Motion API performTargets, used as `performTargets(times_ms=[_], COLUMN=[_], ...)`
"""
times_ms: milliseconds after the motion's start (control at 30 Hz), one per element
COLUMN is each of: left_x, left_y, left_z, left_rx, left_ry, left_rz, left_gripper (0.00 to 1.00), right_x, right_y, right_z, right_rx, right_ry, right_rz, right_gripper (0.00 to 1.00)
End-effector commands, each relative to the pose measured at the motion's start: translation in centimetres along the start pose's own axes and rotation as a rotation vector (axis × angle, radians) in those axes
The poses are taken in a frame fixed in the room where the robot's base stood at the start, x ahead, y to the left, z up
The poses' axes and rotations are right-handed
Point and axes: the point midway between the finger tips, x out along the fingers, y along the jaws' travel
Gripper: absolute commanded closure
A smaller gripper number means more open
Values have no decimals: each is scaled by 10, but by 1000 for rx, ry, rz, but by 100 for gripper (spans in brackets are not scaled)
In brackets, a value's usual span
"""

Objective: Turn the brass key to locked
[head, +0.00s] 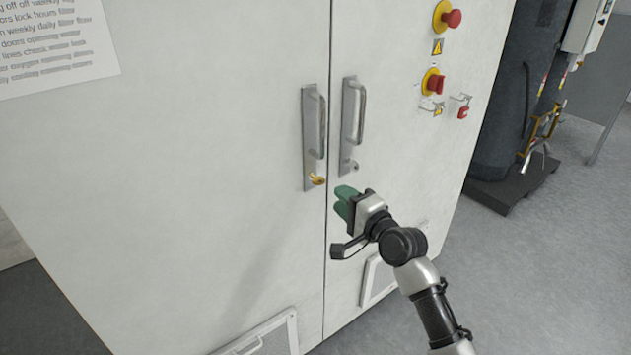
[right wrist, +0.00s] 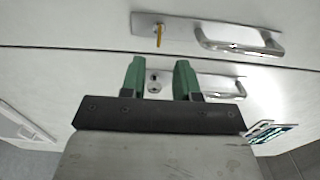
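The brass key (head: 317,179) sits in the lock at the foot of the left door's handle plate (head: 309,150). In the right wrist view the key (right wrist: 158,36) is a small gold piece near the end of its plate, beyond the fingertips. My right gripper (head: 344,198) is just below and to the right of the key, apart from it. In the right wrist view its two green fingers (right wrist: 160,66) are spread with nothing held. The right door's keyless lock (right wrist: 154,86) shows between them. My left gripper is not in view.
The right door's metal handle (head: 358,112) stands close above my right gripper. Red knobs on yellow bases (head: 434,82) and a red padlock (head: 462,112) are at the upper right. Vent grilles (head: 270,338) are low on the doors. Open floor (head: 530,270) lies to the right.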

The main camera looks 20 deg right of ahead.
Motion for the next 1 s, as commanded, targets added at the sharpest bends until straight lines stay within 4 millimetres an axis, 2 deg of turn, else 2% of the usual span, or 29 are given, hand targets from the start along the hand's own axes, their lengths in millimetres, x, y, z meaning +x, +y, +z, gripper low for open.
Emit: performTargets(times_ms=[200,400,600,833,1000], left_x=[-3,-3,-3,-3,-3], left_y=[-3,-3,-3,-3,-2], left_z=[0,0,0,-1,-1], left_rx=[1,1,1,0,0], left_ry=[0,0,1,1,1], left_rz=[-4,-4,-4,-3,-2], left_gripper=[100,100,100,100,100], right_x=[45,72,82,82,82], right_y=[-1,0,1,1,1], right_z=[0,0,0,0,0], right_rx=[0,-2,-3,-3,-3], right_ry=[0,0,1,1,1], right_rz=[0,1,1,1,1], right_gripper=[69,69,69,69,94])
